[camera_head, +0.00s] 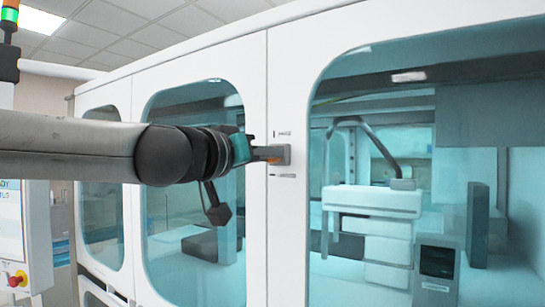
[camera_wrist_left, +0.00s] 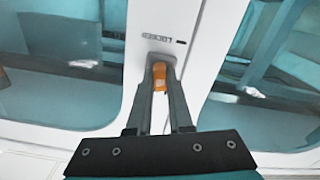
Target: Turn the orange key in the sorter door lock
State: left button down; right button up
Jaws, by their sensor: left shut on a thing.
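The orange key (camera_wrist_left: 159,78) sits in the door lock (camera_wrist_left: 160,60) on the white post between two windowed doors. Lettering reading "LOCKED" shows above the lock in the left wrist view. My left gripper (camera_wrist_left: 160,92) is shut on the key, with one finger on each side of it. In the head view my left gripper (camera_head: 268,154) reaches the grey lock plate (camera_head: 286,154), and only a little of the orange key (camera_head: 273,160) shows beside the fingers. My right gripper is not in view.
The white sorter cabinet (camera_head: 255,75) with teal windows fills most of the view. Machinery (camera_head: 372,203) stands behind the right window. A control panel (camera_head: 15,235) with a red button (camera_head: 18,280) and a signal light (camera_head: 9,18) are at the far left.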

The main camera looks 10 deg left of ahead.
pick_arm(q)
jog(key=n+b, duration=0.2)
jog(key=n, duration=0.1)
dwell(0.4)
